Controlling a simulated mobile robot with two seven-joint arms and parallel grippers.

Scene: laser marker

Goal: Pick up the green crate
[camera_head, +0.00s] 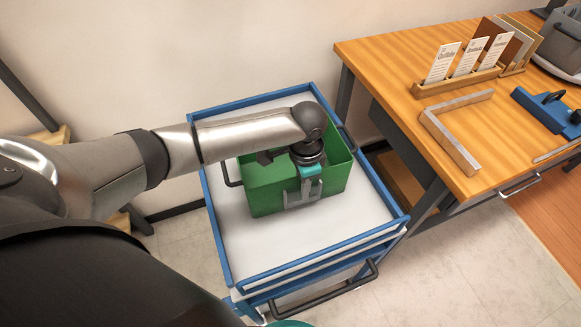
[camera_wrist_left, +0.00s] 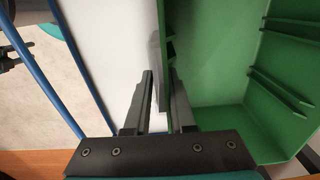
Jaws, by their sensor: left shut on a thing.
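The green crate (camera_head: 265,194) stands on the top tray of a blue-framed cart in the head view. In the left wrist view the crate (camera_wrist_left: 215,70) fills the right side, with ribs on its inner wall and no contents in the part that shows. My left gripper (camera_head: 301,198) reaches in from the left, over the crate's near wall. In the left wrist view its fingers (camera_wrist_left: 165,80) straddle the crate wall, one outside and one inside, shut on it.
The cart (camera_head: 222,232) has a raised blue rim and a dark handle (camera_head: 320,296) in front. A wooden workbench (camera_head: 405,62) stands close on the right, holding a card stand (camera_head: 458,82), a metal square (camera_head: 450,140) and a blue tool (camera_head: 548,108). A wall is behind.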

